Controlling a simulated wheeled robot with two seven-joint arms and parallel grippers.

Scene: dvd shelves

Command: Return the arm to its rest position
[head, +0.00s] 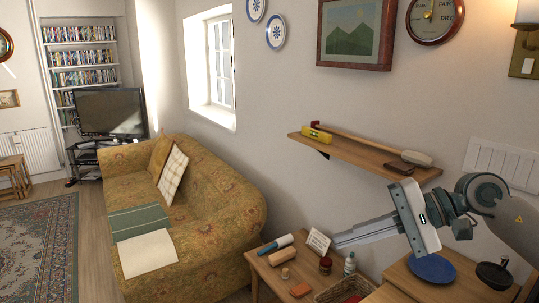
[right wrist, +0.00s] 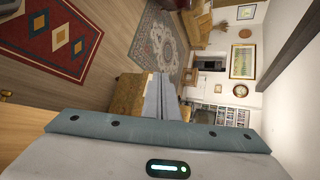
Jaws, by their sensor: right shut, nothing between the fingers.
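My right arm comes in from the right in the head view. Its gripper (head: 338,241) points left, above the small wooden table. Its long grey fingers lie together with nothing between them. In the right wrist view, the gripper's fingers (right wrist: 158,84) also show closed and empty. My left gripper is in neither view.
A wall shelf (head: 360,154) with a yellow level and a mallet is above the gripper. The small table (head: 262,268) below holds a card (head: 318,243), jars, a bottle and a basket. A blue plate (head: 433,268) lies on the right-hand wooden surface. A patterned sofa (head: 205,215) stands left; the floor beyond is open.

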